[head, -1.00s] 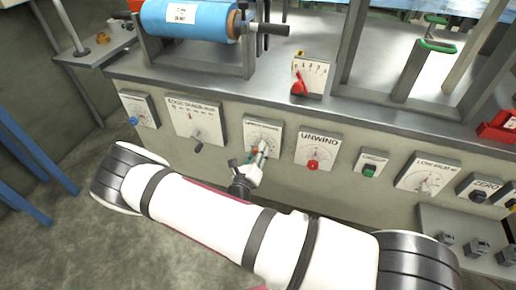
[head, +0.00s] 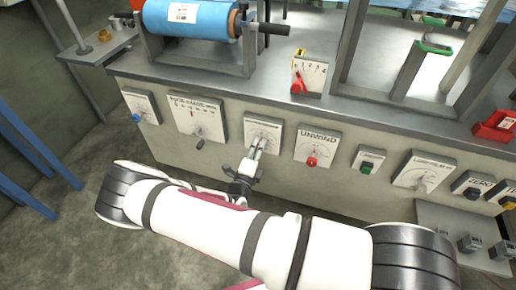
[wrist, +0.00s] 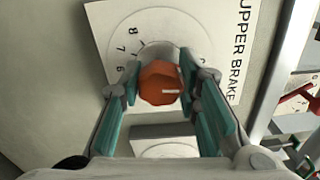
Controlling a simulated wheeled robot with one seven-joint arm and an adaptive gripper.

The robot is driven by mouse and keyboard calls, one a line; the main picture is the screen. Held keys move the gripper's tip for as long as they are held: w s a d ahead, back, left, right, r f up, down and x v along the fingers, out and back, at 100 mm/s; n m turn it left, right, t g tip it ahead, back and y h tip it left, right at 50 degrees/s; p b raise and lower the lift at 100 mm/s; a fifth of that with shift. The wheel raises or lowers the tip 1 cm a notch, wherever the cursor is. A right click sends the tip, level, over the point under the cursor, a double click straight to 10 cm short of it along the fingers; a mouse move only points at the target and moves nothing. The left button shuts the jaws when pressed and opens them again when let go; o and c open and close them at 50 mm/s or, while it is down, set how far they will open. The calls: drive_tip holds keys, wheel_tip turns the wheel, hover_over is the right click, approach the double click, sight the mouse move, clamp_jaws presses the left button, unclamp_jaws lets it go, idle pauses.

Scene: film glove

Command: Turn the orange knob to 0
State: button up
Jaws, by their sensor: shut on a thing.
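The orange knob (wrist: 158,84) sits on a white dial plate (wrist: 105,22) lettered UPPER BRAKE. The figures 8, 7 and 6 show at the left of its dial; I cannot see the 0. A short white mark on the knob's face points right in the wrist view. My gripper (wrist: 160,88) is shut on the knob, one teal-padded finger on each side. In the head view my gripper (head: 255,152) reaches the lower part of the same dial plate (head: 262,122), and the knob is mostly hidden there.
The UNWIND plate with a red knob (head: 311,162) is just right. A plate with a dark lever (head: 200,143) is to the left. A red-pointer dial (head: 297,87) and a blue roll (head: 190,18) stand on the bench above. Open floor lies at left.

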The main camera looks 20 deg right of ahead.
drive_tip(key=shift+n, duration=0.5)
drive_tip(key=o, duration=1.2)
drive_tip(key=v, duration=1.2)
